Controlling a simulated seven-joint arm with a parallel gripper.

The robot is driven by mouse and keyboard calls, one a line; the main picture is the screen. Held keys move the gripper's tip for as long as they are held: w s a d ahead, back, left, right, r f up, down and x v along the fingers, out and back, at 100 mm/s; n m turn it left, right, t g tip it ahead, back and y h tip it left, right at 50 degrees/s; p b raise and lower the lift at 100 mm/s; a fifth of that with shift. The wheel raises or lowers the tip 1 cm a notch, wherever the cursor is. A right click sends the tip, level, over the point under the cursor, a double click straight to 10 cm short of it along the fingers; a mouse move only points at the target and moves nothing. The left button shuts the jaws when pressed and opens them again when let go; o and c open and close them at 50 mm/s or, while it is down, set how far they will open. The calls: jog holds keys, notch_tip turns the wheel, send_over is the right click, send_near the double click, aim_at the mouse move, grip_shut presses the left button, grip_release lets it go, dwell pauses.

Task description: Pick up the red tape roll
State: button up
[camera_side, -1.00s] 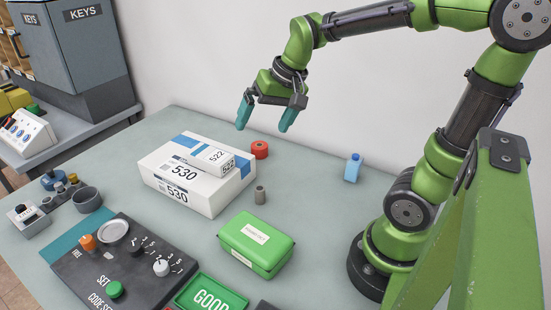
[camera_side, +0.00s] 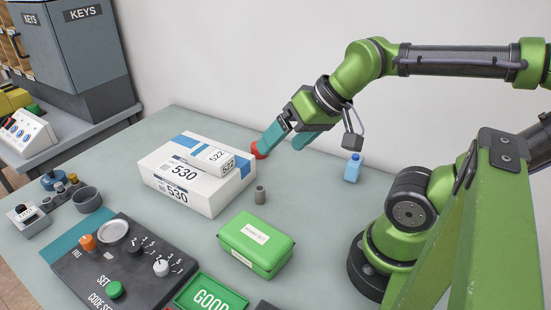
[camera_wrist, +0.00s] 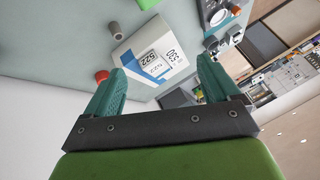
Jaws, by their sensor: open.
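The red tape roll (camera_side: 256,151) sits on the table just behind the right end of the white parcels. In the side view one of my fingers hides part of it. My gripper (camera_side: 282,147) is open, tilted, with its teal fingers pointing down and left close to the roll. I cannot tell whether a finger touches it. In the wrist view the roll (camera_wrist: 101,76) shows beside the tip of the left finger, outside the gap between the fingers (camera_wrist: 160,82). Nothing is held.
A large white box (camera_side: 183,190) carries a smaller box (camera_side: 214,158) left of the roll. A small grey cylinder (camera_side: 260,195), a green case (camera_side: 255,245) and a blue bottle (camera_side: 352,168) stand nearby. The wall is close behind; bare table lies between roll and bottle.

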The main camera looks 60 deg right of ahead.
jog(key=w+d+f+n+g+h, duration=0.15)
jog(key=w+d+f, duration=0.25)
jog(key=w+d, duration=0.65)
jog(key=w+d+f+n+g, duration=0.1)
jog(key=w+d+f+n, duration=0.35)
jog(key=d, duration=0.95)
jog(key=shift+m, duration=0.8)
jog(key=x, duration=0.4)
jog(key=w+x, duration=0.1)
jog(key=x, duration=0.6)
jog(key=shift+w+d, duration=0.25)
jog(key=shift+w, duration=0.1)
jog(key=shift+h, duration=0.25)
jog(key=shift+x, duration=2.85)
jog(key=shift+w+r, duration=0.1)
jog(key=c, duration=1.1)
